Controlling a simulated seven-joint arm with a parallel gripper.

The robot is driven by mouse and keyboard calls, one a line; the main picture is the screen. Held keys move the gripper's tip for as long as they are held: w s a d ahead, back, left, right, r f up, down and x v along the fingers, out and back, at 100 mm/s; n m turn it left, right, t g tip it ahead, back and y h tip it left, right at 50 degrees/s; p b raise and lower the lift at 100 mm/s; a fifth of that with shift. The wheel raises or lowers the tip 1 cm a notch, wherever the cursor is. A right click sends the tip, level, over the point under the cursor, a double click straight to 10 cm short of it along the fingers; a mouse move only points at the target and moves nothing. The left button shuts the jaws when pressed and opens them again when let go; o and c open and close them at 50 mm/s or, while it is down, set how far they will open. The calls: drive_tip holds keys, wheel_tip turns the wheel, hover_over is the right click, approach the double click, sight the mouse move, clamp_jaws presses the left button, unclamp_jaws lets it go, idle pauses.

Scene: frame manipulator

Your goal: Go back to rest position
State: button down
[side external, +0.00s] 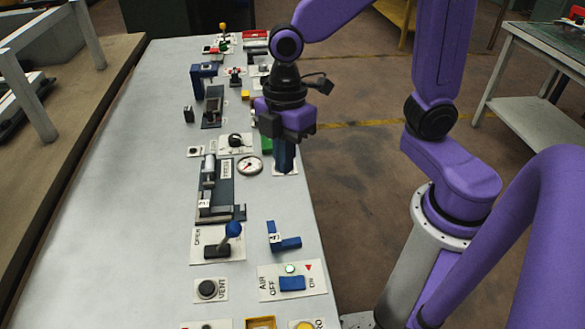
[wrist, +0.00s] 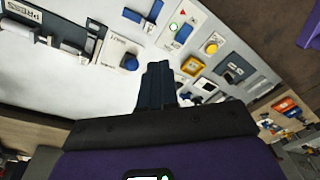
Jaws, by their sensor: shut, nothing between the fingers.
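My gripper (side external: 284,168) hangs pointing down over the right edge of the long light-grey panel table (side external: 110,200) in the side external view. Its dark fingers are together with nothing between them. They are above or at a small white plate beside the round gauge (side external: 250,166); I cannot tell if they touch it. In the wrist view the closed fingers (wrist: 157,72) point up the picture, toward the panel. My arm is bent, with the wrist over the table and the base at its right.
A lever with a blue knob (side external: 233,229), a blue L-shaped piece (side external: 283,239) and a blue AIR switch (side external: 292,283) are on the near half. Several devices line the far half. A yellow button (wrist: 211,47) shows in the wrist view. The panel's left side is bare.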

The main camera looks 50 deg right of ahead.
drive_tip(key=s+d+m+t+h, duration=0.1)
drive_tip(key=s+d+m, duration=0.4)
drive_tip(key=s+d, duration=0.5)
drive_tip(key=s, duration=0.2)
drive_tip(key=shift+s, duration=0.4)
